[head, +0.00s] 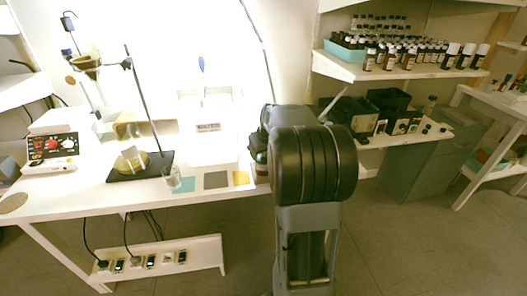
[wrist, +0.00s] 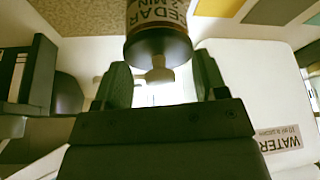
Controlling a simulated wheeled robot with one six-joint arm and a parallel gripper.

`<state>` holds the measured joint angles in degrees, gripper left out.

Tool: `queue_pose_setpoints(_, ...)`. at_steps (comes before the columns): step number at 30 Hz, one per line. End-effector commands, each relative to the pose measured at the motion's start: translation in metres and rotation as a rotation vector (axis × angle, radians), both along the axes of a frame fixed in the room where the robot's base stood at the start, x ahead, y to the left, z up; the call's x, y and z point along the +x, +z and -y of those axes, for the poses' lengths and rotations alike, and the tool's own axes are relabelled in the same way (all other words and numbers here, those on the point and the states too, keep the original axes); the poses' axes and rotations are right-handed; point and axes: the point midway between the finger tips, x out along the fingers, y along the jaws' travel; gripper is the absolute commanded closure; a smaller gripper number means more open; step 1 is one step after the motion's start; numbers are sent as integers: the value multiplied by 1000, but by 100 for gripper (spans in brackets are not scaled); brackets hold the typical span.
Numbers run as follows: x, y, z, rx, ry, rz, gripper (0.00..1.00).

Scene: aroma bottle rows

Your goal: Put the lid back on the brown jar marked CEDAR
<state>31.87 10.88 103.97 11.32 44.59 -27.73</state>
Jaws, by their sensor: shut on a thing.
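My gripper (wrist: 163,74) is shut on the lid, with one finger on each side in the picture; the exact contact surfaces are hard to see. I cannot tell whether the lid is seated on the jar. In the head view my arm hides the gripper, and I cannot make out the jar there.
A stand (head: 143,105) rises behind. A shelf (head: 420,71) holds many bottles. A WATER label (wrist: 281,145) appears inverted.

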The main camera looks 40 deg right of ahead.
Motion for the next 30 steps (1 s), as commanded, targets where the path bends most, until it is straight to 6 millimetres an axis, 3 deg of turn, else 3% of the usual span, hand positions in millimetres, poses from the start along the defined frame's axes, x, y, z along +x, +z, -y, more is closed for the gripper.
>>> queue_pose_setpoints(11,0,0,0,0,0,0,60)
queue_pose_setpoints(12,0,0,0,0,0,0,31)
queue_pose_setpoints(18,0,0,0,0,0,0,12)
queue_pose_setpoints(21,0,0,0,0,0,0,5)
queue_pose_setpoints(30,0,0,0,0,0,0,0)
